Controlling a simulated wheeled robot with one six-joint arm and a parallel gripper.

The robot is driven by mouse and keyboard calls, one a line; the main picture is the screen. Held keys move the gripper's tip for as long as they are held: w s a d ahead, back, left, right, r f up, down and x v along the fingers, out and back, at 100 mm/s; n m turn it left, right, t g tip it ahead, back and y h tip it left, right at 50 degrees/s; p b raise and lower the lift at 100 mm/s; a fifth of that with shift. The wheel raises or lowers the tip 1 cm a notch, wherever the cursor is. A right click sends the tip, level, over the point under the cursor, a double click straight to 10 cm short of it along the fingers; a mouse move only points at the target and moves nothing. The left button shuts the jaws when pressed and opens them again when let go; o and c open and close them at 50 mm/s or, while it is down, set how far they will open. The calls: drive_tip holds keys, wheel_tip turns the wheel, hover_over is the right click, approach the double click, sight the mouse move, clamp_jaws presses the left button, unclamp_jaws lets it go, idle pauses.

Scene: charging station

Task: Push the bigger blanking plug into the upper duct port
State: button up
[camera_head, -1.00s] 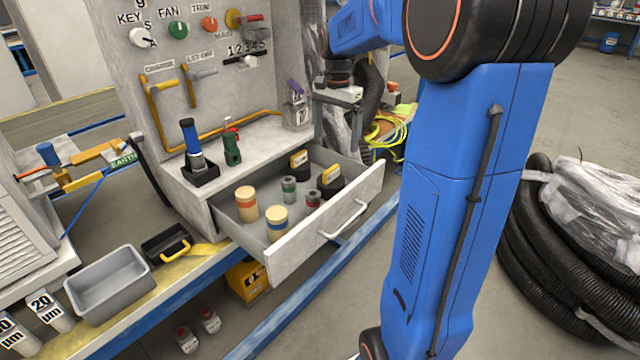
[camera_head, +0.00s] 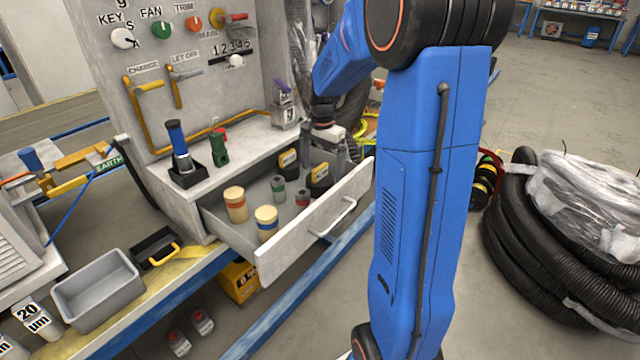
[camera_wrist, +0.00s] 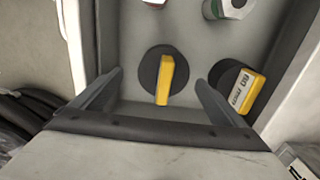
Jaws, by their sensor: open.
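Two black round plugs with yellow grips lie in the open drawer (camera_head: 240,255), a front one (camera_head: 319,176) and a back one (camera_head: 288,158). I cannot tell for sure which is bigger. My gripper (camera_head: 325,135) is over the right end of the drawer. In the wrist view my gripper (camera_wrist: 160,97) is open, with one finger on each side below a plug with an upright yellow bar (camera_wrist: 165,80). That plug lies apart from the fingers. The other plug (camera_wrist: 238,88) is right of the right finger. No duct port can be made out.
The drawer's front wall (camera_head: 290,250) stands near my gripper. The control panel (camera_head: 190,60) rises behind.

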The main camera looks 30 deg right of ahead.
sight(320, 179)
drive_tip(key=shift+w+a+f, duration=0.1)
drive_tip(key=shift+w+f, duration=0.05)
drive_tip(key=shift+f, duration=1.15)
drive_tip(key=shift+w+a+f, duration=0.1)
drive_tip(key=shift+f, duration=1.2)
drive_tip(key=shift+c, duration=0.6)
drive_tip(key=c, duration=1.1)
drive_tip(key=shift+r, duration=0.15)
wheel_tip(320, 179, up, 18)
